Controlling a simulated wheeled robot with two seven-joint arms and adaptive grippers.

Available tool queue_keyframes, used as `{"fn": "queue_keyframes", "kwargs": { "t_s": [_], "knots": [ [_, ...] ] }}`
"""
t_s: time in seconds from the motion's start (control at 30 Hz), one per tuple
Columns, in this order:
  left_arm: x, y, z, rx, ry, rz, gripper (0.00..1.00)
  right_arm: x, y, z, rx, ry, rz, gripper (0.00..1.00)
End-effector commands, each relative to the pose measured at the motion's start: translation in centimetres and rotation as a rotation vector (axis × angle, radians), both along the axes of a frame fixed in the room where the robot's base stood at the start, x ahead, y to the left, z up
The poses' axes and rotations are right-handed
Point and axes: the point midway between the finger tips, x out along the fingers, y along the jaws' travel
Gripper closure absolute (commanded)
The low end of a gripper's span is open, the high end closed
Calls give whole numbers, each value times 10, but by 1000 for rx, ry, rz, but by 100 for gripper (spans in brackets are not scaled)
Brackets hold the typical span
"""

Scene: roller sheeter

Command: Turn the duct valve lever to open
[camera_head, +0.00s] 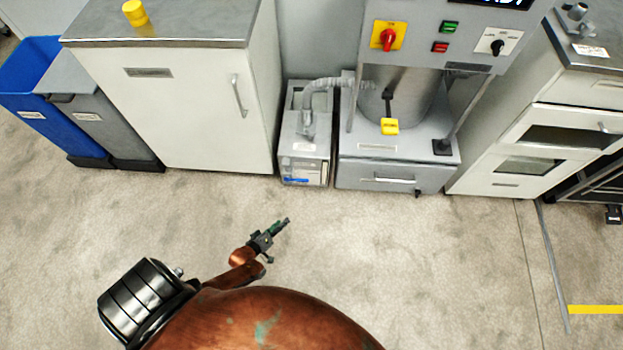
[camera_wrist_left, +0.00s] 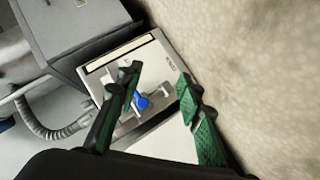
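A blue lever (camera_head: 296,180) lies roughly level, low on the front of a small grey unit (camera_head: 304,148) with a ribbed duct hose on top. In the left wrist view the blue lever (camera_wrist_left: 142,102) shows between my left gripper's green fingers, beyond them. My left gripper (camera_head: 284,224) is out over the floor in front of the unit, apart from the lever. In the left wrist view the left gripper (camera_wrist_left: 158,76) is open and empty. My right gripper is not in view.
The ribbed hose (camera_head: 328,83) runs to a grey machine with a yellow handle (camera_head: 389,126) and a drawer (camera_head: 392,178). A white cabinet (camera_head: 190,110) stands left of the unit. Blue (camera_head: 55,120) and grey bins stand farther left. The floor in front is clear.

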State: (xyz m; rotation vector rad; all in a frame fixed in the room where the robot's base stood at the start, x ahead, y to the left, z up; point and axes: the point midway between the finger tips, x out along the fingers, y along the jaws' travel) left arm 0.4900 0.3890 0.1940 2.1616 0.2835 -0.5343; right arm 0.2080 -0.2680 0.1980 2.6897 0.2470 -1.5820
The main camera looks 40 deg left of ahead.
Motion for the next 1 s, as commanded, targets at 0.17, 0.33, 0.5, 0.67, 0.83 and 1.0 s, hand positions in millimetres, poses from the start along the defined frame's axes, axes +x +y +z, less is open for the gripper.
{"fn": "queue_keyframes", "kwargs": {
  "t_s": [0.17, 0.33, 0.5, 0.67, 0.83, 1.0],
  "knots": [
    [70, 14, -19, -224, -207, 137, 66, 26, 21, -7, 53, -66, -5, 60],
    [118, 26, -15, -424, -381, 233, 66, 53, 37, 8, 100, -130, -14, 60],
    [143, 33, -8, -551, -487, 281, 66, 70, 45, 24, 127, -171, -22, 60],
    [156, 36, -2, -594, -526, 296, 66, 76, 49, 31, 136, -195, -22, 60],
    [178, 39, 0, -595, -531, 295, 66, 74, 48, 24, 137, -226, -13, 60],
    [204, 44, -1, -594, -529, 295, 66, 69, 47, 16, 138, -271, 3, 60]
  ]
}}
